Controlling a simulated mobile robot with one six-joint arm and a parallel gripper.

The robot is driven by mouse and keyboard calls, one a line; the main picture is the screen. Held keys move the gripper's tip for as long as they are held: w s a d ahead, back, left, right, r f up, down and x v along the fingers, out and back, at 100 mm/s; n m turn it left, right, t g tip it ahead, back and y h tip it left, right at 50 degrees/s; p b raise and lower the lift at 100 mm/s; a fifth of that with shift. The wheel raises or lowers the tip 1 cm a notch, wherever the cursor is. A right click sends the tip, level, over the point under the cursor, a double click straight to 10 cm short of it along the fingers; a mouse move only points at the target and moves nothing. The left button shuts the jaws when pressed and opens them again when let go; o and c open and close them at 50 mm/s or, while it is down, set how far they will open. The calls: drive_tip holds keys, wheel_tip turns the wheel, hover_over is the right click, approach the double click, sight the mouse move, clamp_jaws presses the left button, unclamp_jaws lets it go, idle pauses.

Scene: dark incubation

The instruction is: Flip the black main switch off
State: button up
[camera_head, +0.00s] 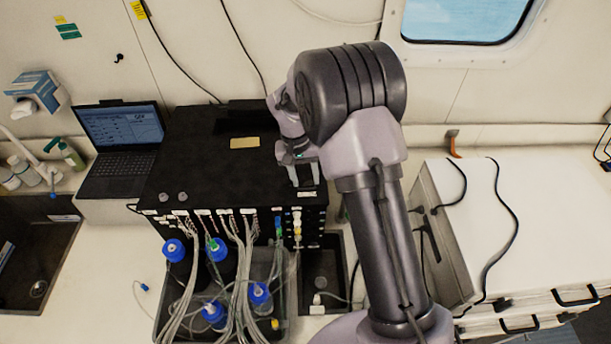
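The large black instrument box (215,160) stands on the bench left of my arm, with a row of white labels and tube fittings along its front edge. My gripper (305,178) is over the box's front right corner, pointing down. Its fingers are small and partly hidden by my own wrist, so I cannot tell whether they are open or shut, or whether they touch the box. I cannot make out the black main switch; black on black, or behind my gripper, it does not show clearly.
A grey tray (161,318) with blue-capped bottles (215,248) and many tubes stands before the box. An open laptop (121,140) is to its left. A white chest (520,225) with loose black cables is at the right. A window (465,18) is above.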

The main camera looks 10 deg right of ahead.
drive_tip(key=shift+o, duration=1.3)
wheel_tip(320, 180, up, 17)
drive_tip(key=a, duration=0.2)
drive_tip(key=shift+w+a, duration=0.15)
drive_tip(key=shift+w, duration=0.05)
drive_tip(key=shift+r, duration=0.1)
